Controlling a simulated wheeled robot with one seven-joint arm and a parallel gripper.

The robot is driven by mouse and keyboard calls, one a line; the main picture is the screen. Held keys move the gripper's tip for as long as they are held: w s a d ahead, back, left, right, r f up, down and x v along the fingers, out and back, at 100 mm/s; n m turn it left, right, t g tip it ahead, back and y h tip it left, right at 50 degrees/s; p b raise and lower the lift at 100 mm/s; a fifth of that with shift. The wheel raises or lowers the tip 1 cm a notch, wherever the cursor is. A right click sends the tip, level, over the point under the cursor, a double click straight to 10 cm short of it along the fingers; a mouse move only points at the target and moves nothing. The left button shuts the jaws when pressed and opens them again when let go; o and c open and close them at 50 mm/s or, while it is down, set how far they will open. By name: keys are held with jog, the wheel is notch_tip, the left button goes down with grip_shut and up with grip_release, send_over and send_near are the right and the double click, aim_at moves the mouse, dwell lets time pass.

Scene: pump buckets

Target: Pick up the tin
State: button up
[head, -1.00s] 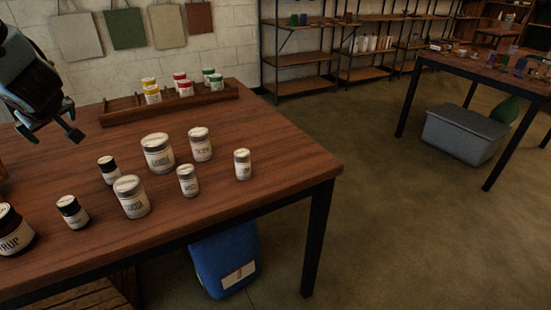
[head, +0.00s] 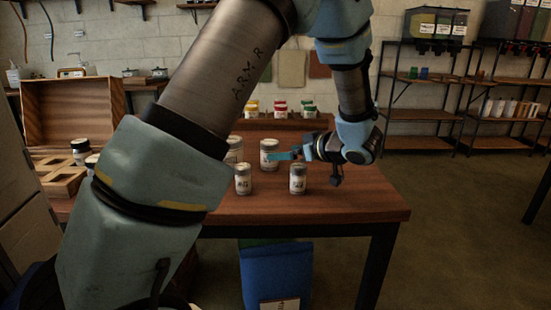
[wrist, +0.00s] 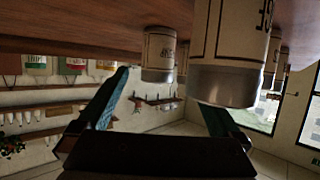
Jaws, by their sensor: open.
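Several pale tins with dark-lettered labels stand on the wooden table (head: 345,200); I cannot tell which one is meant. In the head view, a tin stands behind my fingers (head: 269,146), one at the front left (head: 243,180), one at the front right (head: 298,180), and one is partly hidden by my arm (head: 233,150). My gripper (head: 284,155) is low over the table among them, open. In the upside-down wrist view, a smaller tin (wrist: 158,55) shows between the open fingers, and a large near tin (wrist: 228,70) is by the right finger. Neither looks gripped.
Red, yellow and green-labelled containers (head: 280,108) stand at the table's back. A wooden box (head: 75,110) and a compartment tray (head: 62,182) are on the left. Shelves (head: 420,115) stand behind at the right.

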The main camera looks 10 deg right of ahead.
aim_at(276, 151)
jog(key=x, duration=0.8)
jog(key=shift+w+r, duration=0.1)
jog(key=shift+w, duration=0.25)
jog(key=shift+c, duration=0.2)
jog(key=c, duration=1.5)
